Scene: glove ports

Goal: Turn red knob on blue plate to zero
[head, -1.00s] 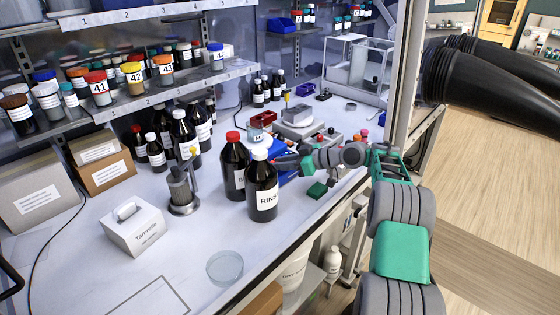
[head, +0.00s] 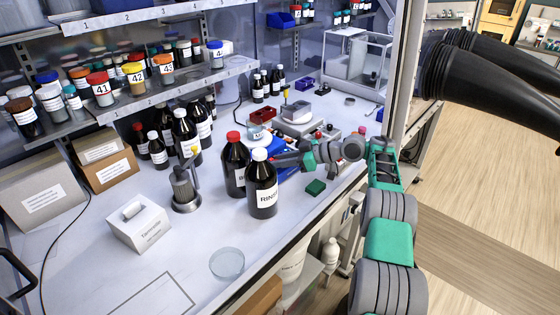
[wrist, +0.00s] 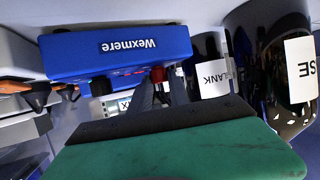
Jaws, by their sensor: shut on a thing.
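The blue plate (wrist: 110,52) is the front of a blue unit lettered "Wexmere", upside down in the wrist view. The red knob (wrist: 157,73) is on its lower part, with a black knob (wrist: 100,86) to its left. My gripper (wrist: 164,80) has its two dark fingers at the red knob and is shut on it. The fingers cover part of the knob, and I cannot read its pointer or scale. In the head view, part of the blue unit (head: 287,174) shows behind the bottles; the knob and fingertips are hidden there.
A bottle labelled "RINSE" (head: 262,188) and a red-capped bottle (head: 234,165) stand close to the left of my gripper. A green block (head: 316,187) lies near the bench's front edge. The front middle of the bench is mostly clear around a glass dish (head: 227,263).

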